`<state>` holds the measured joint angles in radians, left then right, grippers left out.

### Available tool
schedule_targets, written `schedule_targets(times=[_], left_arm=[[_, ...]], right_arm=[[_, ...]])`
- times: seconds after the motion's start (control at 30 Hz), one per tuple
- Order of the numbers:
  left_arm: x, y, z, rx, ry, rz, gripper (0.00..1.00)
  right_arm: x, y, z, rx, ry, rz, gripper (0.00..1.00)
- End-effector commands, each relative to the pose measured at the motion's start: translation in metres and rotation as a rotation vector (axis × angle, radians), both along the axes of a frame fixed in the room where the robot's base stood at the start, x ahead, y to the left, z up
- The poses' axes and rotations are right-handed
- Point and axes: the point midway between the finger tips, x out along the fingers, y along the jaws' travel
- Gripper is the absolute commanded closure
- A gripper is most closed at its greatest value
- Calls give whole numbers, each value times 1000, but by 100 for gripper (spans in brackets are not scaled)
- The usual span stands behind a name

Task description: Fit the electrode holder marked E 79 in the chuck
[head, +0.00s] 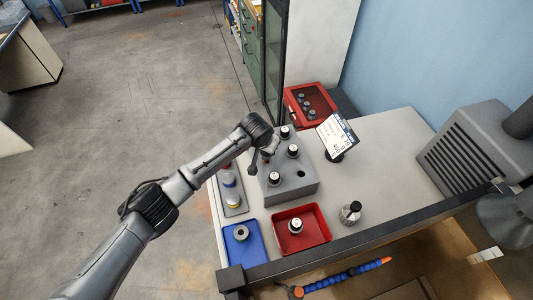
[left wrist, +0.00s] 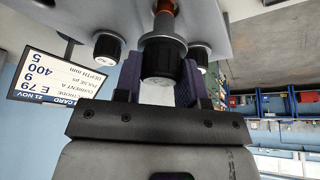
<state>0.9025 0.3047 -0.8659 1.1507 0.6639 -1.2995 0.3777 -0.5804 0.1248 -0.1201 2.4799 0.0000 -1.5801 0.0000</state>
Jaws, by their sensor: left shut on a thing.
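My left gripper (head: 264,158) is at the left side of the grey holder block (head: 310,188). It is shut on an electrode holder (left wrist: 162,60) with a black cap, a silver collar and a copper-coloured end; its marking cannot be read. The copper part shows, so the holder looks at least partly raised from the block. Holders with white-marked black caps stand in the block, at its back (head: 284,131), middle (head: 292,151) and front (head: 274,179); their marks are too small to read. One hole (head: 300,173) is empty. I cannot make out the chuck. My right gripper is not in view.
A job card (left wrist: 52,77) reads E 79, 9, 400, 5. A red tray (head: 322,236) holds one holder; a blue tray (head: 254,257) holds a ring-like part. The bench middle (head: 385,170) is clear.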

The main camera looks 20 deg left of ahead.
Motion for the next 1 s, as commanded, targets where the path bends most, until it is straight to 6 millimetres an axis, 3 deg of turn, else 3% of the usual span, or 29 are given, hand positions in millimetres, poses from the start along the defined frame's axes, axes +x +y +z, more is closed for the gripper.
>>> schedule_targets(times=[0.2, 0.53, 1.0], left_arm=[[1, 0, 36, -1, -4, 0, 94], [1, 0, 65, -2, -3, 1, 94], [0, 0, 116, -2, -2, 1, 94]], right_arm=[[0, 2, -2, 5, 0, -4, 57], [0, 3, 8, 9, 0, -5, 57], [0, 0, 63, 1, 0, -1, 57]])
